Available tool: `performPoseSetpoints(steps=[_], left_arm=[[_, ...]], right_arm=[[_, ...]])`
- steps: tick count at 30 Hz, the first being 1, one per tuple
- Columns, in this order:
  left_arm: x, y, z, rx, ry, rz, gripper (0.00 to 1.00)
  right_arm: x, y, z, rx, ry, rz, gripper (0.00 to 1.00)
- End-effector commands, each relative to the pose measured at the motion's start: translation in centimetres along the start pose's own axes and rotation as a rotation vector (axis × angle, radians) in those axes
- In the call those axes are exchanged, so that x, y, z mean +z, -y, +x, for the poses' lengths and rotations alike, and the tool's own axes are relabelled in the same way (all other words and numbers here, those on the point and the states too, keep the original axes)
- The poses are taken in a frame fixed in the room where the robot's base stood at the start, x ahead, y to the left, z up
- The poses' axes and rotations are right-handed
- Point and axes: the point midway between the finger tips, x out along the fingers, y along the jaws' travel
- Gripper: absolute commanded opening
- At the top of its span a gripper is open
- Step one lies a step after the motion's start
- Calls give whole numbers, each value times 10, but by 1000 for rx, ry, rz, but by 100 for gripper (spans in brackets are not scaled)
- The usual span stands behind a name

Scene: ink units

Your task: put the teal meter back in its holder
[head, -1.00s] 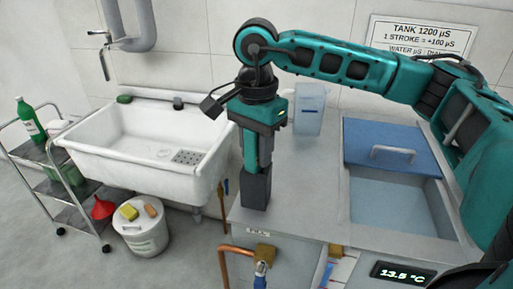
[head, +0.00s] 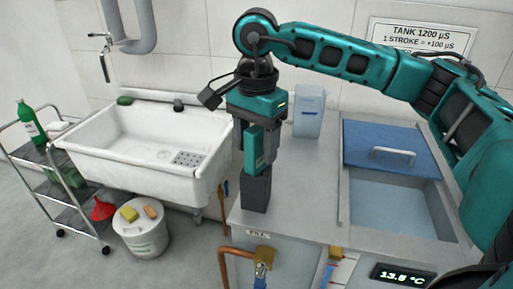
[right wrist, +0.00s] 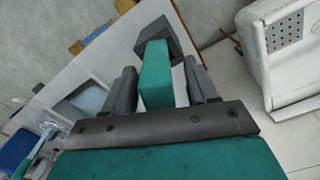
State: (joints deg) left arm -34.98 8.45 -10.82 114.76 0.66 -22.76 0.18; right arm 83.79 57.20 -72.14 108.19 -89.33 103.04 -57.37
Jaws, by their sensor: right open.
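The teal meter (head: 257,152) stands upright with its lower end in the dark grey block-shaped holder (head: 256,193) on the grey worktop. The meter also shows in the right wrist view (right wrist: 156,78), with the holder (right wrist: 165,35) beyond it. My right gripper (head: 257,140) is above the holder, pointing down, with its fingers open on either side of the meter. In the right wrist view a narrow gap shows between the meter and each finger. How deep the meter sits is hidden inside the holder. My left gripper is not in view.
A blue-lidded water tank (head: 392,148) is right of the holder, and a pale blue container (head: 308,112) stands behind. A white sink (head: 140,150) lies to the left, with a trolley (head: 45,165) and a lidded bucket (head: 142,235) on the floor.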

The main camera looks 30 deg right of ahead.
Motion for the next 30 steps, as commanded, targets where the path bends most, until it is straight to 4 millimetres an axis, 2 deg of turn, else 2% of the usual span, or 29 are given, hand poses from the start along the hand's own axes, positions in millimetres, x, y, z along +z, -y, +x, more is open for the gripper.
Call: performPoseSetpoints(steps=[6, 13, 18, 30], left_arm=[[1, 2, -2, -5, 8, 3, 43], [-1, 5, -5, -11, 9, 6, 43], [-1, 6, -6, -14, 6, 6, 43], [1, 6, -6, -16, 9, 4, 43]], right_arm=[[0, 1, -51, -4, 0, -1, 57], [0, 0, -91, -1, 0, -2, 57], [0, 0, -102, -1, 0, -2, 57], [0, 0, -103, 1, 0, -2, 57]])
